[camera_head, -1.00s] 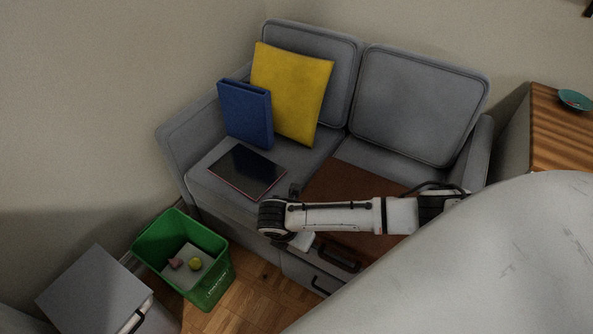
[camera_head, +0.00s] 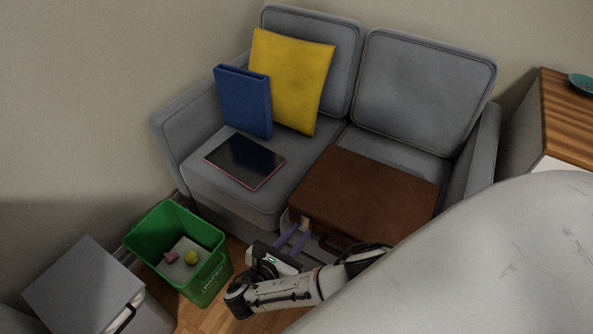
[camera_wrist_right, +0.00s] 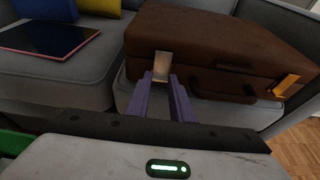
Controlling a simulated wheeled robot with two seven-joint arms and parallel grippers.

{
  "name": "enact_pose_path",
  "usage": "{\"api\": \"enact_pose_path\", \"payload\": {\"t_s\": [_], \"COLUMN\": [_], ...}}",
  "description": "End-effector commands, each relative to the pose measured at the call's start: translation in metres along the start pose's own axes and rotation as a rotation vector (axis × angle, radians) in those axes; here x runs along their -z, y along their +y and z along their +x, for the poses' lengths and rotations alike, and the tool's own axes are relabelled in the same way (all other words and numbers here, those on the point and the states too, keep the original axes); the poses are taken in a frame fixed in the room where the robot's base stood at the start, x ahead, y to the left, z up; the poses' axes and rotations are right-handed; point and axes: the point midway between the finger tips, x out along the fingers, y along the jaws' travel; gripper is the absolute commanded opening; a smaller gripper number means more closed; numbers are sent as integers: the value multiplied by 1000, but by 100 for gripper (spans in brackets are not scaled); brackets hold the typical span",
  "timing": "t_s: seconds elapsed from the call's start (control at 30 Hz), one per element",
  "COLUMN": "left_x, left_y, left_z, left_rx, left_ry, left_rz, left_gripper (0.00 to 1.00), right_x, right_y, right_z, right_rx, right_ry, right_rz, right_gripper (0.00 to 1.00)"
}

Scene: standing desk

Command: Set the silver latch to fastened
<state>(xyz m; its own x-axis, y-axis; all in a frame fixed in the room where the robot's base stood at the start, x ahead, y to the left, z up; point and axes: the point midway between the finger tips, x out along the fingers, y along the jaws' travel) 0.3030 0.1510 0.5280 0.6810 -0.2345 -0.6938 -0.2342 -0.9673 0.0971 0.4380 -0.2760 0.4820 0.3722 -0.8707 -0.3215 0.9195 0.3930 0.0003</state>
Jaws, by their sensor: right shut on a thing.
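The brown suitcase (camera_head: 365,195) lies flat on the right sofa seat, its front with the dark handle (camera_wrist_right: 236,66) towards me. The silver latch (camera_wrist_right: 162,66) is a small pale plate on the left of the suitcase front; it also shows in the head view (camera_head: 305,222). A gold-orange latch (camera_wrist_right: 287,85) sits on the right of the front. My right gripper (camera_wrist_right: 164,78) has its purple fingers closed at the lower end of the silver latch, which hides that part; it also shows in the head view (camera_head: 298,233). My left gripper is not in view.
A tablet (camera_head: 245,161), a blue binder (camera_head: 245,103) and a yellow cushion (camera_head: 290,82) are on the left sofa seat. A green bin (camera_head: 205,228) with small things in it stands on the floor at left. A grey cabinet (camera_head: 85,285) is beside it.

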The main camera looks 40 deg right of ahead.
Motion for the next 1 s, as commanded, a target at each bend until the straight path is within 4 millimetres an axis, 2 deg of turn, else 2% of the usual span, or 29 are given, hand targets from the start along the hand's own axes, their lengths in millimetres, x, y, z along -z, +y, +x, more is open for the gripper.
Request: {"api": "enact_pose_path", "payload": {"t_s": [0.03,0.33,0.87,0.9,1.0], "left_x": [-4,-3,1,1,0], "left_y": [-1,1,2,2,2], "left_z": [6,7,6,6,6], "left_rx": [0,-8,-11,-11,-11], "left_ry": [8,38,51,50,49], "left_rz": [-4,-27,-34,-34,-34], "left_gripper": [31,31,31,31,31], "right_x": [7,6,4,4,4], "right_y": [0,0,0,0,0], "right_z": [2,8,9,9,9], "right_rx": [0,1,1,1,1], "right_ry": [-26,-137,-162,-162,-162], "right_rz": [-1,-1,-1,-1,-1], "right_gripper": [0,0,0,24,39]}}
